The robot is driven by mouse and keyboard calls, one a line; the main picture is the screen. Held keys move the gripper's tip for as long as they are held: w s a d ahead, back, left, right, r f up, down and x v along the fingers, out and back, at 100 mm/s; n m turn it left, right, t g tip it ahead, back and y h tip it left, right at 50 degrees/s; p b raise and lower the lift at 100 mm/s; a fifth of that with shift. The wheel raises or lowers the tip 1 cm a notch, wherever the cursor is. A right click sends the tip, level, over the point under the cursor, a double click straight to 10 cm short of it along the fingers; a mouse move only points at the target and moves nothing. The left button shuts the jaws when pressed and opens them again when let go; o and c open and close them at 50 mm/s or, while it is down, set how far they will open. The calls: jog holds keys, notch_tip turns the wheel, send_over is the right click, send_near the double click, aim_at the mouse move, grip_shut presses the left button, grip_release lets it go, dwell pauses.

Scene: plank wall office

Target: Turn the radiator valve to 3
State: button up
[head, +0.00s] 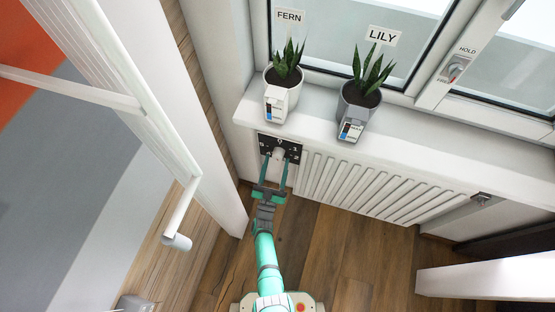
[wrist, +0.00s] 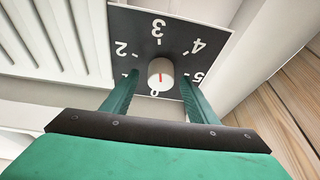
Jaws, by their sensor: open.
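The radiator valve is a white round knob (wrist: 161,70) with a red mark, on a dark square dial plate (wrist: 160,33) numbered 0 to 5. In the wrist view the dial is upside down: 3 is at the top, 0 at the bottom. The red mark appears to point down at the 0. In the head view the plate (head: 293,147) is at the left end of the radiator, under the sill. My gripper (head: 276,160) is open, with one finger on each side of the knob; contact is not visible. The wrist view shows both fingers (wrist: 160,77) apart.
The white radiator (head: 360,185) extends right of the dial. On the windowsill (head: 325,118) above stand two potted plants, one labelled FERN (head: 283,92) and one LILY (head: 358,98). A window handle (head: 454,68) is at upper right. A wall edge is close on the left.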

jog(key=v, duration=0.9)
dwell(0.3)
jog(key=s+r+g+y, duration=0.1)
jog(key=s+r, duration=0.2)
jog(key=s, duration=0.3)
jog(key=s+a+r+g+y, duration=0.1)
jog(key=s+r+y, duration=0.15)
jog(key=s, duration=0.35)
jog(key=s+r+g+y, duration=0.1)
jog(key=s+r, duration=0.2)
jog(key=s, duration=0.3)
jog(key=s+d+r+n+g, duration=0.1)
jog(key=s+r, duration=0.4)
jog(key=r, duration=0.4)
jog(key=s+d+r+n+g, duration=0.1)
jog(key=s+d+r+g, duration=0.1)
jog(key=s+r, duration=0.3)
notch_tip(320, 180, up, 4)
jog(key=shift+y, duration=0.45)
jog(key=shift+d, duration=0.1)
